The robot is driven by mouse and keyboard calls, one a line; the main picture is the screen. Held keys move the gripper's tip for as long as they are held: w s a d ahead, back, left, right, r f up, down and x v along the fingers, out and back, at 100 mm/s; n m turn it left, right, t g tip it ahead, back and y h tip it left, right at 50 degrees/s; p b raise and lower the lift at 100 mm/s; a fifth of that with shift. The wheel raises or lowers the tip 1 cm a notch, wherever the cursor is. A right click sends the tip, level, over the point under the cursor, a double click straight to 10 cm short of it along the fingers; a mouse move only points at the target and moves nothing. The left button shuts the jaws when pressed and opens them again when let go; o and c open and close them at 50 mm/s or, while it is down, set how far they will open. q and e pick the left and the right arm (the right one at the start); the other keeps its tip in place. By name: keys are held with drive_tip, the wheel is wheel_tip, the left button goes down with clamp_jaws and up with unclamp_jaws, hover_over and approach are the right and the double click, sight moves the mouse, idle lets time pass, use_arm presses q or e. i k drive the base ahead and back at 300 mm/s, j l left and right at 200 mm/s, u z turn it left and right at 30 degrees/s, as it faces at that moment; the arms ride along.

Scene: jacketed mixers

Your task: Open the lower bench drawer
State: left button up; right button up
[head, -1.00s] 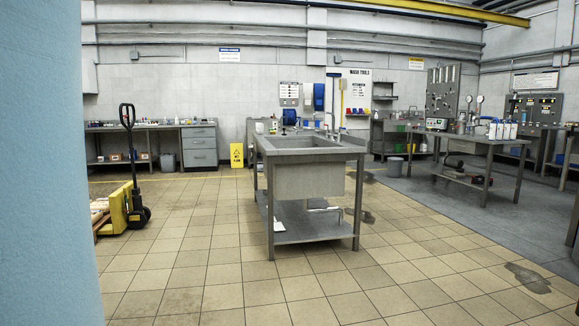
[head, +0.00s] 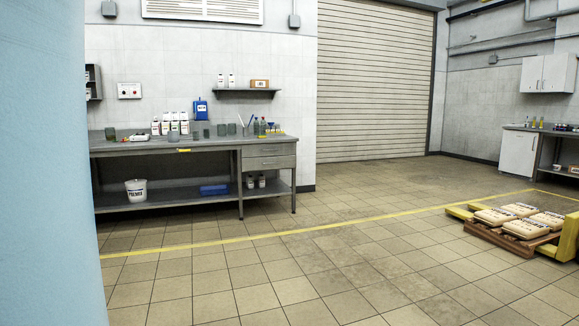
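A long grey workbench (head: 165,150) stands against the white wall at the left of the head view. Its right end has two stacked drawers. The upper drawer (head: 269,150) and the lower drawer (head: 269,162) both look shut, with their fronts flush. Open space with a low shelf lies under the drawers. Neither of my grippers is in view. The bench is several floor tiles away from me.
A loaded pallet (head: 525,222) on yellow forks is at the right. The tiled floor before the bench is clear, crossed by a yellow line (head: 290,232).

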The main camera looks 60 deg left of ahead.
sight(261, 163)
drive_tip(key=u, duration=2.05)
